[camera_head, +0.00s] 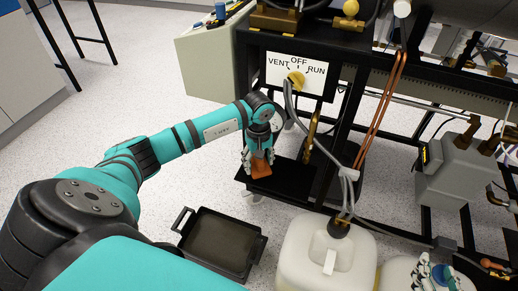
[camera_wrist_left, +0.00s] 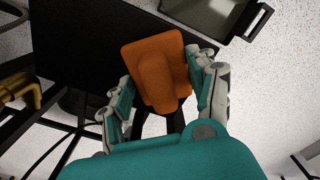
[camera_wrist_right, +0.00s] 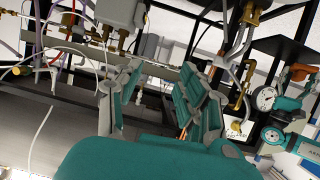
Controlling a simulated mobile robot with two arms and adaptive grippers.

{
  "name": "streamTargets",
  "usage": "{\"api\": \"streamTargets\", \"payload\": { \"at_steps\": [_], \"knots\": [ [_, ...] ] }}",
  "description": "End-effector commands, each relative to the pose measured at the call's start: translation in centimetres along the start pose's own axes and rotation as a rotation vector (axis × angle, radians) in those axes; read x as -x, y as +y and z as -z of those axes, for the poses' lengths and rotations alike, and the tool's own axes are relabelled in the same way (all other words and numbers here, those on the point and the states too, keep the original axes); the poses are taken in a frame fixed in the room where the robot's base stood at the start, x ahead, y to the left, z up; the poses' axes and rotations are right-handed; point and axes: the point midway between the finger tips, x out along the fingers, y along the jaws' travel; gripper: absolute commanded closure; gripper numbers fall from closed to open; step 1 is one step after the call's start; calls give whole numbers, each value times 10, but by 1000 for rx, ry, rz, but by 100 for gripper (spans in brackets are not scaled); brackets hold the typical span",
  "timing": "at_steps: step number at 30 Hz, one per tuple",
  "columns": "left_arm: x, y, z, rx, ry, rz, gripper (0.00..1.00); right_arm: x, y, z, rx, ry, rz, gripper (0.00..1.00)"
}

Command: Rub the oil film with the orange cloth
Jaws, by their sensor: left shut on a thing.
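My left gripper (camera_head: 258,155) is shut on the orange cloth (camera_head: 261,169), over the left part of a low black shelf (camera_head: 285,184) of the frame. In the left wrist view the cloth (camera_wrist_left: 158,72) is a folded pad between the fingers (camera_wrist_left: 163,95), above the black surface (camera_wrist_left: 85,45). I cannot tell whether it touches the shelf. No oil film can be made out; the cloth and gripper hide part of the shelf. My right gripper (camera_wrist_right: 158,100) is open and empty in the right wrist view, its fingers apart in front of pipework.
A black two-handled pan (camera_head: 220,243) lies on the floor in front of the shelf. A white jug (camera_head: 325,255) with a hose stands right of it. A VENT/OFF/RUN panel (camera_head: 296,76) with a yellow knob is above. Cables and a brass-coloured part (camera_head: 311,135) hang close right of the gripper.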

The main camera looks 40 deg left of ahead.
Motion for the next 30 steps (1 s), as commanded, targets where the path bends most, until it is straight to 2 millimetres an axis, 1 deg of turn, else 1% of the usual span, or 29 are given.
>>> {"api": "streamTargets", "payload": {
  "at_steps": [17, 30],
  "knots": [
    [17, -1, 1, 7, 0, -1, 71, 16, 7, -46, -1, -259, -16, 60],
    [28, -2, 1, 11, 1, -1, 71, 37, 11, -79, -5, -452, -26, 60]
  ]
}}
